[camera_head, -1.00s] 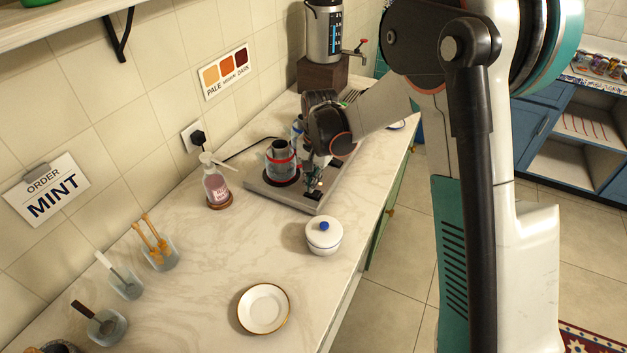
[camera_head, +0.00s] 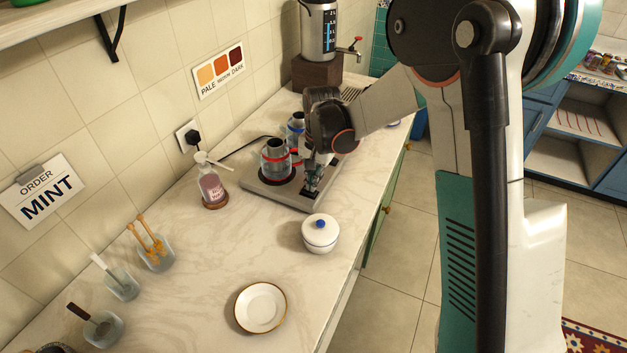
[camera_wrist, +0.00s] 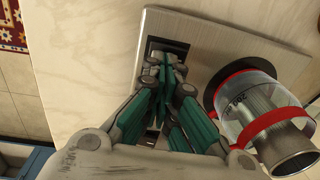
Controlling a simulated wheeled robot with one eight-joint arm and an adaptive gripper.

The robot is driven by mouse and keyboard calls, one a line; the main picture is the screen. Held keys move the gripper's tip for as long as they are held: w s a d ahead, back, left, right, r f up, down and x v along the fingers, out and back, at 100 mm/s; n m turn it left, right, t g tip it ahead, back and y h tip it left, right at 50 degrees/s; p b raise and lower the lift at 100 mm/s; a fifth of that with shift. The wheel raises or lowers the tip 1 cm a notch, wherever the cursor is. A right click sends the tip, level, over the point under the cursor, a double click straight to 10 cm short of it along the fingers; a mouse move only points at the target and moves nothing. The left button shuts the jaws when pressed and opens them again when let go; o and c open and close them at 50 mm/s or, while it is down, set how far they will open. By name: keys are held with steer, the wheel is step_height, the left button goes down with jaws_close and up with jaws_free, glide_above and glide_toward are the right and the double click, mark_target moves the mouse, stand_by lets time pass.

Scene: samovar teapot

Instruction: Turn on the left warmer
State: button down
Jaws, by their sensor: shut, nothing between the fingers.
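The warmer is a grey metal plate (camera_head: 262,192) on the counter with two round heating spots. A glass-and-metal pot with a red band (camera_head: 275,160) stands on the left spot, and it also shows in the wrist view (camera_wrist: 262,105). A pot with a blue band (camera_head: 296,128) stands behind it, partly hidden by my arm. My gripper (camera_head: 311,190) points down at the plate's front right part, beside the red-banded pot. In the wrist view my shut, empty fingers (camera_wrist: 168,66) are over a dark switch recess (camera_wrist: 180,46). The fingers hide most of the switch, so its position and any contact are unclear.
A pump bottle (camera_head: 211,188) stands left of the plate. A white lidded bowl (camera_head: 320,234) and a saucer (camera_head: 261,307) are in front of it. An urn with a tap (camera_head: 319,35) is at the back. The counter's right edge is near the plate.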

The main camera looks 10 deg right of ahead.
mark_target(317, 191)
step_height(317, 191, up, 12)
steer(key=shift+s+d+f, duration=0.2)
steer(key=shift+s+d, duration=0.05)
steer(key=shift+d, duration=0.15)
steer(key=p, duration=0.1)
steer(key=r+p, duration=0.1)
steer(key=p, duration=0.1)
steer(key=r+y+p, duration=0.1)
steer(key=p, duration=0.1)
steer(key=shift+s+r+t, duration=0.2)
steer(key=shift+s+t, duration=0.05)
steer(key=shift+t, duration=0.05)
steer(key=shift+f, duration=0.1)
steer(key=f+b, duration=0.1)
steer(key=f, duration=0.3)
steer(key=w+a+f+b, duration=0.1)
steer(key=f+b, duration=0.1)
steer(key=f, duration=0.3)
steer(key=a+f+b, duration=0.1)
steer(key=f, duration=0.3)
steer(key=shift+w+f+b, duration=0.2)
steer(key=shift+f+b, duration=0.15)
